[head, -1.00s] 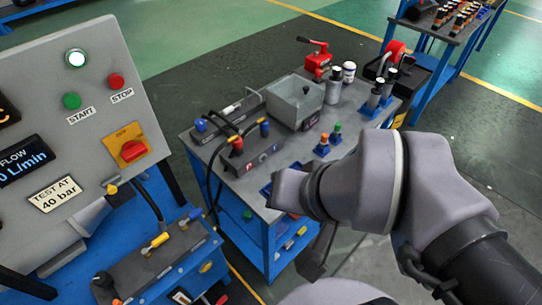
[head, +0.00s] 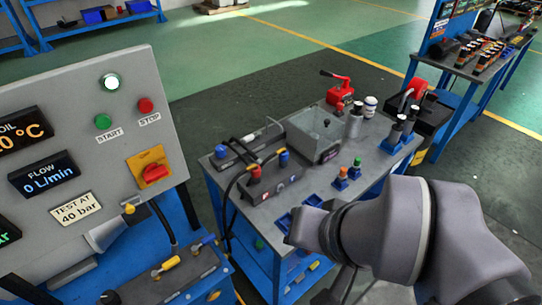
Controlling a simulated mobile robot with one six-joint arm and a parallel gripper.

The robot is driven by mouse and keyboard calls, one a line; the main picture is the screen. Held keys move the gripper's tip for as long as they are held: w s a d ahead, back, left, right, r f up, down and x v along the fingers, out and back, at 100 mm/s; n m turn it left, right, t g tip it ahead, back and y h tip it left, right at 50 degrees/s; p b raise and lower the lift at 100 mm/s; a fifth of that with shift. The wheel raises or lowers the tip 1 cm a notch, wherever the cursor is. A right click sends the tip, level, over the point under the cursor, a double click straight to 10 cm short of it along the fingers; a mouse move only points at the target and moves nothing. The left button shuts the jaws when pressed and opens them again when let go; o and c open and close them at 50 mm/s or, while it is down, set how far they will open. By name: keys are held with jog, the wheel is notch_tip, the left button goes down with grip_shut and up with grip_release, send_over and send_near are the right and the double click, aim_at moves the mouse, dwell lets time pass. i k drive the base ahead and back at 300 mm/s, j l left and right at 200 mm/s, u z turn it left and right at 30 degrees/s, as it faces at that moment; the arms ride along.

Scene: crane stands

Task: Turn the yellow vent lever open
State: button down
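A yellow-handled lever (head: 165,266) sits on the grey block of the blue bench at lower left, below the control panel. A small yellow knob (head: 128,208) shows at the panel's lower edge. I cannot tell for certain which of them is the vent lever, or how far it is turned. My grey arm links come in from the lower right, over the near side of the middle cart. I cannot make out my gripper's fingers, and no part of my arm touches either yellow part.
The control panel (head: 85,120) has a red rotary switch on a yellow plate (head: 152,170). The middle cart (head: 285,205) holds a grey bin (head: 318,130), a red pump (head: 340,90) and several cylinders. Another bench (head: 465,58) stands at back right. Green floor lies open behind.

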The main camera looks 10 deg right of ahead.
aim_at(167, 265)
jog(key=u, duration=1.4)
jog(key=i+j+u, duration=0.1)
jog(key=i+j, duration=0.2)
jog(key=j, duration=0.15)
